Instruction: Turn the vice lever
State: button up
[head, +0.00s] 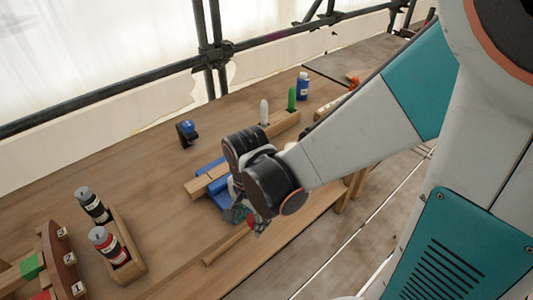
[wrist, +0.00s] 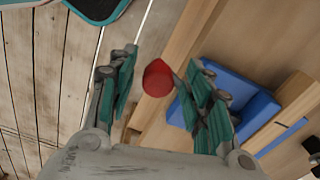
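The blue vice (head: 218,194) sits near the front edge of the bench, with a wooden piece (head: 205,181) in or against it. In the wrist view the blue vice (wrist: 238,92) is at the right, with the wooden piece (wrist: 285,112) across it. A red rounded knob (wrist: 158,78), which looks like the end of the vice lever, shows between my fingers. The rest of the lever is hidden. My gripper (wrist: 160,62) is open, one finger on each side of the knob. I cannot tell if the right finger touches it. In the head view my gripper (head: 245,218) is beside the vice, partly hidden by my wrist.
A wooden tray (head: 127,265) with black and red bottles stands at the lower left, beside a numbered rack (head: 58,258). A blue-and-black item (head: 187,133) stands behind the vice. A wooden block (head: 285,124) and blue bottle (head: 303,87) are farther back. Scaffold poles (head: 100,95) run behind.

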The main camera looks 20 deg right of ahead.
jog(key=shift+s, duration=0.1)
notch_tip(320, 180, up, 12)
dwell(0.7)
jog(key=shift+d, duration=0.1)
dwell(0.3)
jog(key=s+d+r+n+t, duration=0.2)
jog(key=d+r+n+t, duration=0.2)
jog(key=n, duration=0.8)
jog(key=shift+d+r+t, duration=0.4)
jog(key=shift+d+t, duration=1)
jog(key=shift+t, duration=0.1)
